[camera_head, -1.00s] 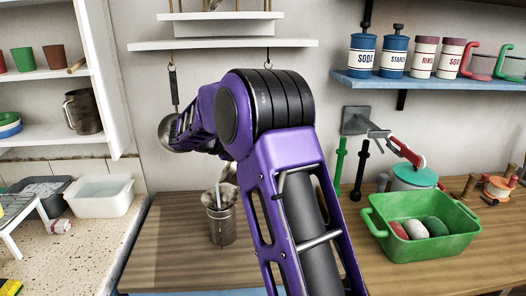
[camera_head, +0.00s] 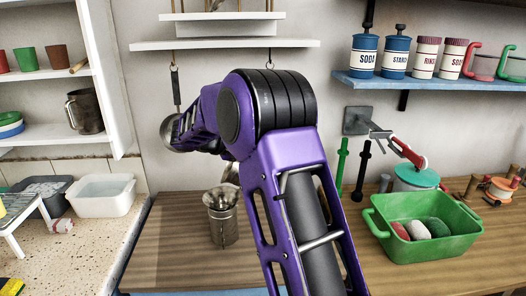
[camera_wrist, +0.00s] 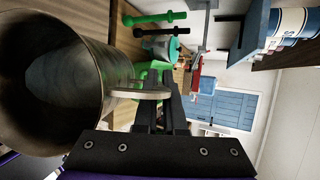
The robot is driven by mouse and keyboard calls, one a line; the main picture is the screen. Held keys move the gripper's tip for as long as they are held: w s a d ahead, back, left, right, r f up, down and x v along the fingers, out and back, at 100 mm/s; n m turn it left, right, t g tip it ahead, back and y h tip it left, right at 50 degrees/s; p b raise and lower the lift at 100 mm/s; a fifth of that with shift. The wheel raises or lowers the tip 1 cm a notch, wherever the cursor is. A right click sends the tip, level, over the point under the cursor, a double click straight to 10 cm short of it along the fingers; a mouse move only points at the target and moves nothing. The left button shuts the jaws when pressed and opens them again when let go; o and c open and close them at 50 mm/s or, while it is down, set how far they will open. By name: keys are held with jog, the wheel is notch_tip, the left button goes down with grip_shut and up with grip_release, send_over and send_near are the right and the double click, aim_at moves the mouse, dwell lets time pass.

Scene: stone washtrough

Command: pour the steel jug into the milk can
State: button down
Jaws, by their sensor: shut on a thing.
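The milk can (camera_head: 222,222), a grey metal vessel with a flared neck, stands upright on the wooden counter. The steel jug fills the left of the wrist view (camera_wrist: 45,85), its wide mouth facing the camera. I see bare metal inside and no clear liquid. My gripper (camera_wrist: 160,100) is shut on the jug's handle. In the head view my arm hides the gripper and most of the jug; a small piece of the jug (camera_head: 232,172) shows just above the can's mouth. I cannot tell its exact tilt.
A green basin (camera_head: 425,245) with several round things stands right of my arm. A ladle (camera_head: 172,132) hangs behind the can. A dark jug (camera_head: 85,112) stands on the left shelf. A white tub (camera_head: 102,196) sits on the left counter. The wood around the can is clear.

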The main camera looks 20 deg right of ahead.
jog(key=shift+a, duration=0.15)
jog(key=shift+w+a+h, duration=0.15)
jog(key=shift+a+h, duration=0.2)
jog(key=shift+h, duration=0.25)
jog(key=shift+a, duration=0.2)
dwell(1.1)
jog(key=shift+w+a+n+h, duration=0.2)
jog(key=shift+a+n+h, duration=0.1)
jog(key=shift+a+h, duration=0.15)
dwell(1.0)
jog(key=shift+s+a, duration=0.1)
dwell(0.3)
